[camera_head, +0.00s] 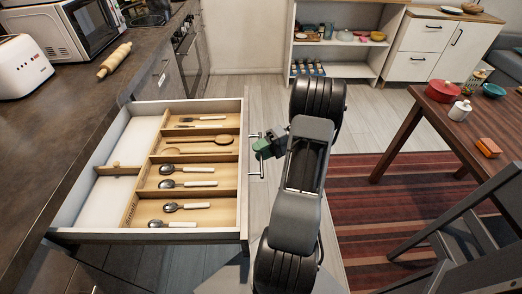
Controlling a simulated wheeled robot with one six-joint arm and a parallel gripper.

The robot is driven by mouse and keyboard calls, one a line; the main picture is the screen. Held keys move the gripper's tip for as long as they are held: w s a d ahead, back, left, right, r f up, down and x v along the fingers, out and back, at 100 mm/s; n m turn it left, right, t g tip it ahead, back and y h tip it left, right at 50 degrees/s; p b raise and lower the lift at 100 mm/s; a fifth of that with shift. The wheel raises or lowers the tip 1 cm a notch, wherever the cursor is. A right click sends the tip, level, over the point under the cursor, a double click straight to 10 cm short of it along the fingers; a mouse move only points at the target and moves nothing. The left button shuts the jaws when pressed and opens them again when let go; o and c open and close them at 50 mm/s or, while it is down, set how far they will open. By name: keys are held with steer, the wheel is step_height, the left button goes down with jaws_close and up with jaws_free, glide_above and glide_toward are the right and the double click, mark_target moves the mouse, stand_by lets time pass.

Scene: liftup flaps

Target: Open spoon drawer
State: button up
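The spoon drawer (66,236) is pulled out from under the dark counter at the left. A wooden tray (238,195) in it holds several spoons with pale handles (188,184), a wooden spoon (200,140) and other cutlery. The metal bar handle (254,172) is on the drawer's right-hand front. My gripper (262,148), with green fingertips, is at the upper half of this handle and overlaps it in the view. Whether the fingers are closed around the bar is too small to tell.
A rolling pin (115,59), white toaster (22,67) and microwave (70,27) are on the counter. A wooden table (420,95) and a dark chair (455,245) stand at the right on a striped rug (365,205). Bare floor lies beyond the drawer.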

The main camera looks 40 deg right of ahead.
steer(key=shift+d, duration=0.1)
steer(key=p+v, duration=0.2)
steer(key=v, duration=1.1)
steer(key=shift+d+p, duration=0.3)
steer(key=shift+s+a, duration=0.1)
steer(key=shift+a, duration=0.05)
